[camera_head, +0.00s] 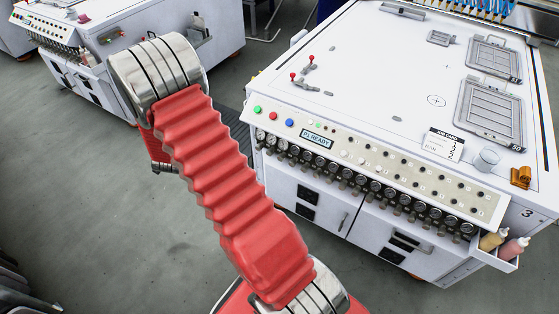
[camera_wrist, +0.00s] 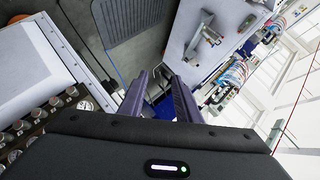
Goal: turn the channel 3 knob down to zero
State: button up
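A white machine (camera_head: 350,75) with a sloped front panel stands at the right in the head view. A row of round gauges with small knobs (camera_head: 365,185) runs along the lower edge of that panel. The channel numbers are too small to read, so I cannot tell which knob is channel 3. In the wrist view, part of a row of round metal gauges or knobs (camera_wrist: 38,113) shows at the lower left, left of my gripper (camera_wrist: 158,76). My gripper's two dark fingers are apart with nothing between them, and it touches no knob. It does not show in the head view.
The panel carries green, red and blue buttons (camera_head: 273,116) and a "P3 READY" display (camera_head: 317,138). A job card (camera_head: 443,145), a clear cup (camera_head: 486,160) and bottles (camera_head: 513,248) stand at the right. Another white machine (camera_head: 130,30) is at upper left; grey floor (camera_head: 90,190) is free between.

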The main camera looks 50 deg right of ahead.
jog(key=s+d+f+m+g+h, duration=0.1)
jog(key=s+d+f+m+h, duration=0.15)
jog(key=d+f, duration=0.35)
jog(key=m+g+h, duration=0.5)
jog(key=g+h, duration=0.1)
jog(key=h, duration=0.1)
send_near(280, 160)
jog(key=a, duration=0.4)
jog(key=shift+d, duration=0.15)
jog(key=shift+d, duration=0.1)
jog(key=d, duration=0.9)
jog(key=w+d, duration=0.1)
jog(key=d, duration=0.3)
jog(key=shift+w+d, duration=0.1)
jog(key=shift+d, duration=0.2)
jog(key=shift+c, duration=0.5)
